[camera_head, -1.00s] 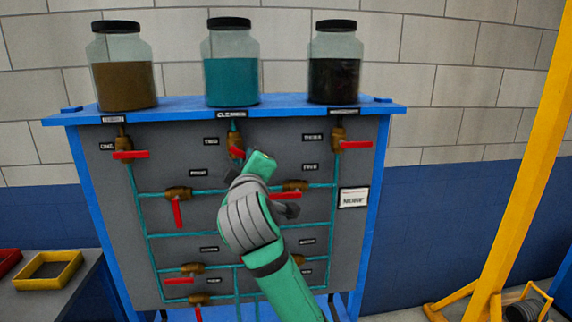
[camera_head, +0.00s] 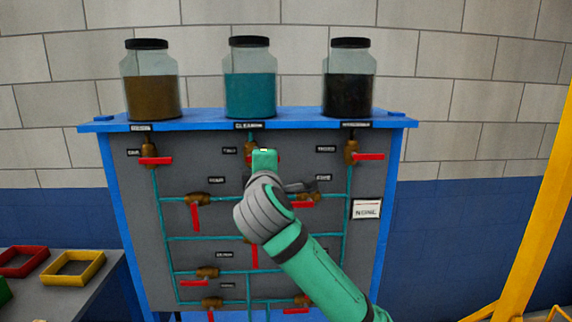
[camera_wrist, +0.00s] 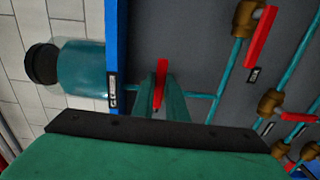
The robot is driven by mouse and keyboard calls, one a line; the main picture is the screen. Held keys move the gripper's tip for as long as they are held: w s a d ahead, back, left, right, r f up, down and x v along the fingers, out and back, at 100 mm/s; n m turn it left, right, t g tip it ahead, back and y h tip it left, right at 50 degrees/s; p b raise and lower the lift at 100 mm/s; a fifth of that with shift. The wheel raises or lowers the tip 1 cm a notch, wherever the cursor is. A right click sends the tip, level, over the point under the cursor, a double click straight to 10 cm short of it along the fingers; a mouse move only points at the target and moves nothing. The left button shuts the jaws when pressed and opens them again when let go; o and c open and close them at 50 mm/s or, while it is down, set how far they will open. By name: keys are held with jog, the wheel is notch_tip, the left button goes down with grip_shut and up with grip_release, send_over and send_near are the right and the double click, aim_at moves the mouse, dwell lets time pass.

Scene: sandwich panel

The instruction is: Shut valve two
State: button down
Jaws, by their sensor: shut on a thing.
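Valve two (camera_head: 250,144) is a brown fitting at the top middle of the grey panel, under the jar of teal liquid (camera_head: 250,88). Its label (camera_head: 230,150) is just left of it. My gripper (camera_head: 264,160) is in front of this valve and hides most of its handle in the head view. In the wrist view, the red handle (camera_wrist: 161,72) stands between my green fingers (camera_wrist: 160,100), which are closed on it. There the handle appears to lie across the line from the jar down the panel. The valve's body is hidden in the wrist view.
Valve one's red handle (camera_head: 156,161) and valve three's red handle (camera_head: 368,157) lie sideways to the left and right. More red-handled valves, such as the one at middle left (camera_head: 195,217), are lower down. A yellow post (camera_head: 540,190) stands at the right.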

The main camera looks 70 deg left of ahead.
dwell(0.5)
jog(key=shift+r, duration=0.1)
jog(key=c, duration=1.8)
grip_release()
jog(key=shift+s, duration=0.1)
jog(key=shift+o, duration=0.2)
jog(key=shift+d, duration=0.1)
jog(key=v, duration=1)
jog(key=shift+d, duration=0.3)
